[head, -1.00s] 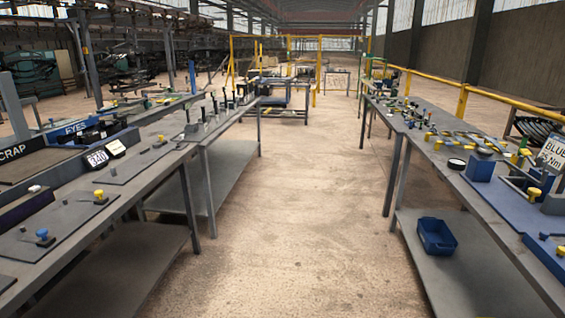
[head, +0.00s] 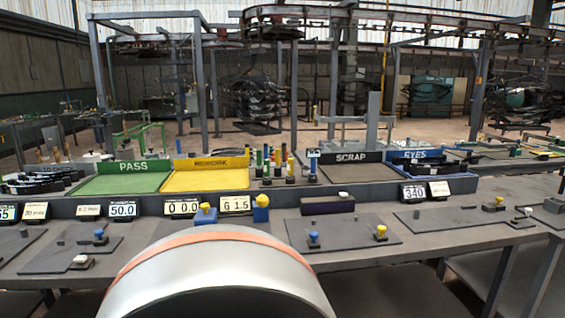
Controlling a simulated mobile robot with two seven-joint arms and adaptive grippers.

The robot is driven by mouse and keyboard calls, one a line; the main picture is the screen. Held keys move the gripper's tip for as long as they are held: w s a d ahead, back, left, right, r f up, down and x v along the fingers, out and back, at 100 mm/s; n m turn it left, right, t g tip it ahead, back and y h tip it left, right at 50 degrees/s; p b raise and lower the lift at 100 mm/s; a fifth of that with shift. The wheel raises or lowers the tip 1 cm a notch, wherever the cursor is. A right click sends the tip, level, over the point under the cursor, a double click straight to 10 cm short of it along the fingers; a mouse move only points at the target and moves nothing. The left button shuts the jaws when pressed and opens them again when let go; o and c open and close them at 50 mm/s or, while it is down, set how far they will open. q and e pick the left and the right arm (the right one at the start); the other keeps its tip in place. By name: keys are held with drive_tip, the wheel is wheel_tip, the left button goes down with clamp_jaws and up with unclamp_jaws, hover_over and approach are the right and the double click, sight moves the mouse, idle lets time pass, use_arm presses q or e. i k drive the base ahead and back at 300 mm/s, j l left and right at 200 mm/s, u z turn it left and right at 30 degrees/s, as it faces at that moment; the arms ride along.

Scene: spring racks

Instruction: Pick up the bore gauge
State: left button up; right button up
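I cannot pick out the bore gauge for certain. A cluster of slim upright gauges (head: 290,170) with yellow, green, red and blue tops stands on the bench between the yellow REWORK tray and the SCRAP tray. They are too small to tell apart. Neither of my grippers is in view.
The long grey bench (head: 455,218) crosses the view. It carries the green PASS tray (head: 95,185), yellow REWORK tray (head: 205,181), SCRAP tray (head: 350,173) and blue EYES tray (head: 435,168). Flat plates (head: 352,231) with blue and yellow knobs lie in front, beside small number displays (head: 184,207).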

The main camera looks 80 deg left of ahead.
sight(313, 153)
drive_tip(key=u, duration=1.65)
